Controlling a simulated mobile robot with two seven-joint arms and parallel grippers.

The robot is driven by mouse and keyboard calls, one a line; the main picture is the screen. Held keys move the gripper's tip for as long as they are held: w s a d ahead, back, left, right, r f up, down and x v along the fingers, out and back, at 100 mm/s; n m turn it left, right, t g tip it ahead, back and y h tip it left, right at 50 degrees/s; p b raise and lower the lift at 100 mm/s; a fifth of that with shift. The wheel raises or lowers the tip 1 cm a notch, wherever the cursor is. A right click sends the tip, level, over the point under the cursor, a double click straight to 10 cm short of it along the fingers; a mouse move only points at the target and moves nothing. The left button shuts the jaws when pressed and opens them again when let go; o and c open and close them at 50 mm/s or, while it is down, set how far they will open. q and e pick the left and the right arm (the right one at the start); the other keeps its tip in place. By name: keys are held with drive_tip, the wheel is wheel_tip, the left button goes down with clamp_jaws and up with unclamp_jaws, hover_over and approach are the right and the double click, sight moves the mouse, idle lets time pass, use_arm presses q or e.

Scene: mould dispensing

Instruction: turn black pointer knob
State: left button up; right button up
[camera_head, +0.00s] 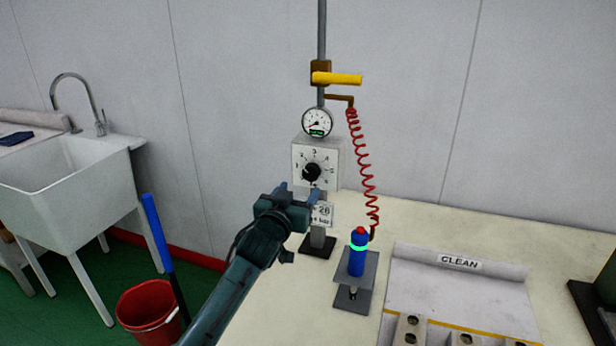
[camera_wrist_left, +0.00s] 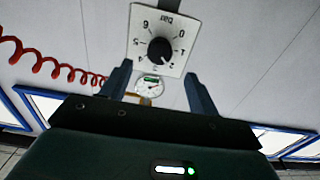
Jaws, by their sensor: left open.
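The black pointer knob (camera_head: 312,172) sits on the white numbered dial plate (camera_head: 299,153) of a grey box on a post. My left gripper (camera_head: 297,190) is just in front of and below the dial in the head view, open and empty. In the left wrist view the knob (camera_wrist_left: 160,50) shows upside down beyond and between the two spread fingers (camera_wrist_left: 159,82), apart from them. The pointer's exact direction is hard to read. A round pressure gauge (camera_head: 317,121) stands above the dial. My right gripper is not in view.
A yellow-handled valve (camera_head: 337,78) is on the pipe above, with a red coiled hose (camera_head: 362,160) running down to a blue bottle-shaped nozzle (camera_head: 357,258) on a stand. A small tag (camera_head: 322,214) hangs below the dial. A mat marked CLEAN (camera_head: 410,280) lies right.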

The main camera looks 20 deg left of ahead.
sight(310, 176)
use_arm(q)
drive_tip(key=w, duration=0.7)
drive_tip(key=shift+w+d, duration=0.15)
drive_tip(key=shift+w, duration=0.1)
drive_tip(key=c, duration=1)
